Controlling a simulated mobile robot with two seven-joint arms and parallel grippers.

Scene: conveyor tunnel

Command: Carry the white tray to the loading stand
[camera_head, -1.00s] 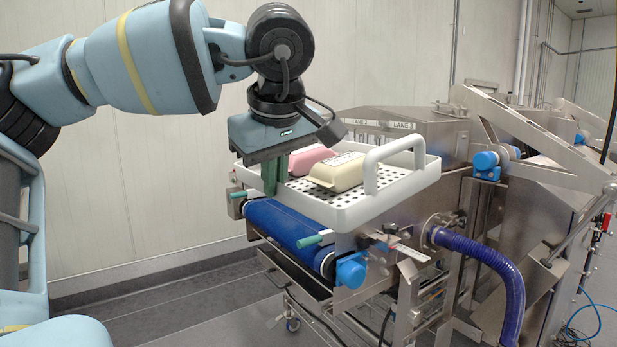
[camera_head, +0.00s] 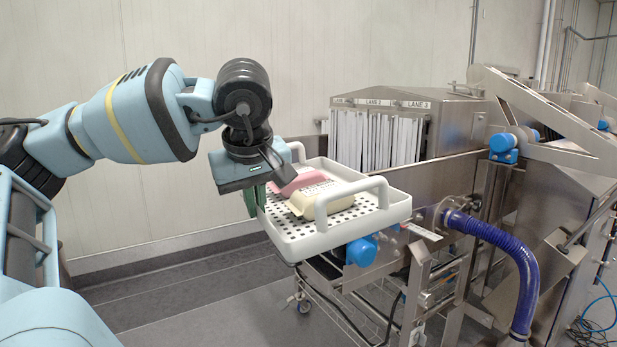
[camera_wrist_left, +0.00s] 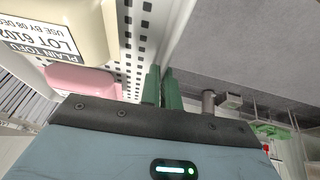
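The white tray (camera_head: 300,242) has a perforated floor, raised walls and a loop handle at each end. It carries a cream pack (camera_head: 322,203) and a pink pack (camera_head: 298,182). My left gripper (camera_head: 254,200) is shut on the tray's left wall, its green fingers pointing down. In the left wrist view the fingers (camera_wrist_left: 163,88) close at the tray's edge, beside the cream pack (camera_wrist_left: 60,32), whose label reads PLAIN TOFU. The tray hides the belt end; I cannot tell whether it touches the conveyor. My right gripper and the loading stand are not identifiable here.
The steel tunnel (camera_head: 455,120) with white strip curtains (camera_head: 375,138) stands behind the tray. Clear grey floor (camera_head: 200,315) lies left of the tray.

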